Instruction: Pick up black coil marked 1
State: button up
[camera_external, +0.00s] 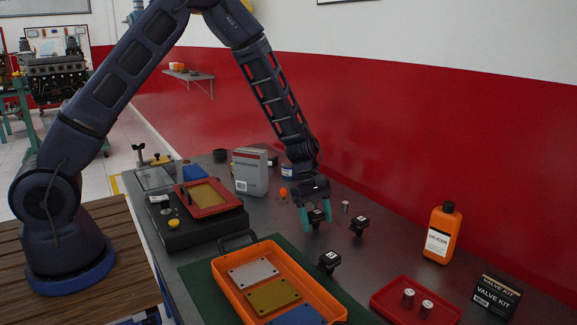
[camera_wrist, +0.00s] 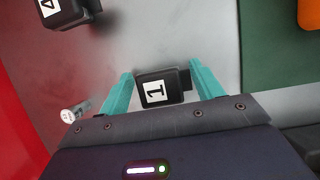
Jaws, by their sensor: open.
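The black coil marked 1 (camera_wrist: 153,92) sits on the grey bench, its white label facing up in the wrist view. In the external view this coil (camera_external: 317,216) is partly hidden by my fingers. My gripper (camera_external: 315,217) is open and points down, with one teal finger on each side of the coil. In the wrist view my gripper (camera_wrist: 163,82) straddles the coil; the right finger looks closer to it than the left. I cannot tell whether either finger touches it.
Another black coil (camera_wrist: 65,12), its label partly cut off, lies nearby. Two more black coils show, one to the right (camera_external: 359,225) and one nearer the camera (camera_external: 329,261). A small metal cylinder (camera_external: 345,207) stands close by. An orange tray (camera_external: 222,283) occupies the front.

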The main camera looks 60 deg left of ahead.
jog(key=shift+d+f, duration=0.15)
jog(key=shift+f, duration=0.2)
jog(key=c, duration=0.9)
